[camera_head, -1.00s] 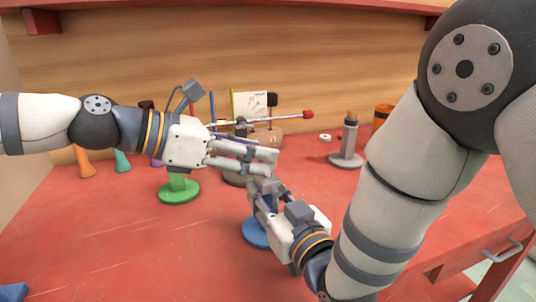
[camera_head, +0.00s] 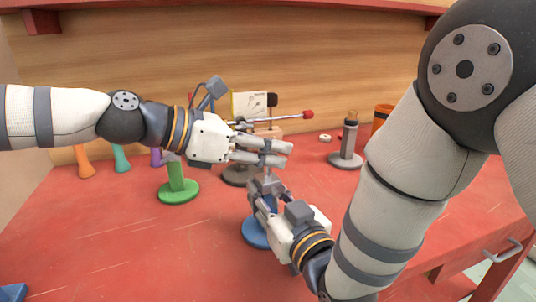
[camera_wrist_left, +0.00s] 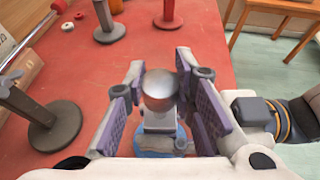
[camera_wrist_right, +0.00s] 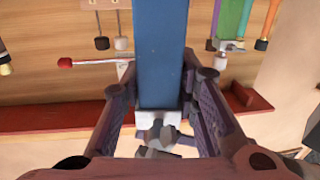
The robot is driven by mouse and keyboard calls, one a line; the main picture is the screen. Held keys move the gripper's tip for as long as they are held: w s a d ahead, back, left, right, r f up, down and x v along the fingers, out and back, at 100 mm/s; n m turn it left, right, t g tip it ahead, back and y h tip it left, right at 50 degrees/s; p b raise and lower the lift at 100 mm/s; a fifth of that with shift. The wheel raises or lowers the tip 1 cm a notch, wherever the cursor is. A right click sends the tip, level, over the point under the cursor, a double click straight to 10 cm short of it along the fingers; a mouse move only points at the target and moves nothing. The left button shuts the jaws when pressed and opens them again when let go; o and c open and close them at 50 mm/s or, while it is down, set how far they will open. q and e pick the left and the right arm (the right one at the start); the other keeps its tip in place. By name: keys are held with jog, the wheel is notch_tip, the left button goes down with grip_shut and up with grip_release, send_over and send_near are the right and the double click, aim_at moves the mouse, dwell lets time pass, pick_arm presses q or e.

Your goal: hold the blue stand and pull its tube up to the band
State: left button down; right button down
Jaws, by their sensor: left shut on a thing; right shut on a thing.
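The blue stand has a round blue base (camera_head: 255,232) on the red table and a blue column, which shows in the right wrist view (camera_wrist_right: 159,50). My right gripper (camera_head: 262,190) is shut on this column, one finger on each side. A grey collar (camera_wrist_right: 158,118) sits at the column's end. The grey tube (camera_head: 267,173) stands upright out of the stand, partly hidden by both grippers. My left gripper (camera_head: 286,153) is shut around the tube's upper part, above my right gripper. The tube's shiny round top (camera_wrist_left: 159,88) shows between its fingers. I cannot make out the band.
A green stand (camera_head: 178,192) is to the left, a dark stand (camera_wrist_left: 55,128) close behind my left gripper. A grey stand (camera_head: 346,158) and an orange container (camera_head: 381,117) are at the back right. A red-headed stick (camera_head: 308,115) points right. The front table is mostly clear.

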pick_arm(q)
notch_tip(320, 180, up, 7)
jog(key=shift+r, duration=0.15)
pick_arm(e)
jog(key=shift+f, duration=0.1)
pick_arm(q)
jog(key=c, duration=1.3)
grip_release()
jog(key=v, duration=1.2)
